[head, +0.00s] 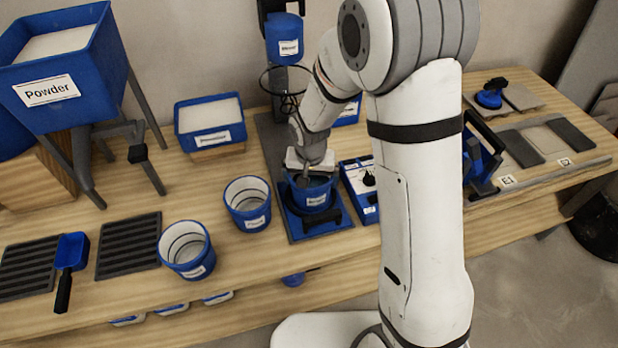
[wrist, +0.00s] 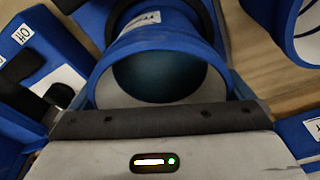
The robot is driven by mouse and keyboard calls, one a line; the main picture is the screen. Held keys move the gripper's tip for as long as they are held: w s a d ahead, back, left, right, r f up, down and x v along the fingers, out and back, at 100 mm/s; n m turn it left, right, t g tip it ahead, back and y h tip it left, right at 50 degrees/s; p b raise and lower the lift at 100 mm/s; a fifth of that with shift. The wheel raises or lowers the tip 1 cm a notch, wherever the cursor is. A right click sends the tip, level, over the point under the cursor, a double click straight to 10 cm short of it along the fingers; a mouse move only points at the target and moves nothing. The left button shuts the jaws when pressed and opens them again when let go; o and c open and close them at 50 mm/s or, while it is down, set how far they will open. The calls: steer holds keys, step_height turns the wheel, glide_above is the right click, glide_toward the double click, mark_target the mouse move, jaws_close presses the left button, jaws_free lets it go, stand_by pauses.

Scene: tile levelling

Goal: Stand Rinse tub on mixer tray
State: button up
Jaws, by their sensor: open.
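A blue tub (head: 309,198) with a white label stands upright on the blue mixer tray (head: 345,224), under the mixer; its label is too small to read surely, but its place fits the Rinse tub. My gripper (head: 306,176) is open at the tub's top, reaching down from above, and its fingers are partly hidden by the rim and the wrist. In the wrist view the tub (wrist: 160,72) fills the middle, its mouth towards the camera. I cannot tell whether the fingers touch it.
Two more labelled tubs, one (head: 248,203) and one (head: 186,249), stand to the left. The mixer head (head: 284,40) rises behind my wrist. A control box (head: 360,188) sits close on the right. A scoop (head: 70,262) lies far left.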

step_height(320, 180, up, 12)
steer(key=s+p, duration=0.2)
steer(key=s+d+r, duration=0.4)
steer(key=s+d, duration=0.3)
steer(key=s, duration=0.1)
steer(key=s+d+r+n, duration=0.1)
steer(key=s+d+r, duration=0.3)
steer(key=s, duration=0.5)
steer(key=d, duration=0.2)
steer(key=shift+d, duration=0.4)
steer(key=shift+r, duration=0.2)
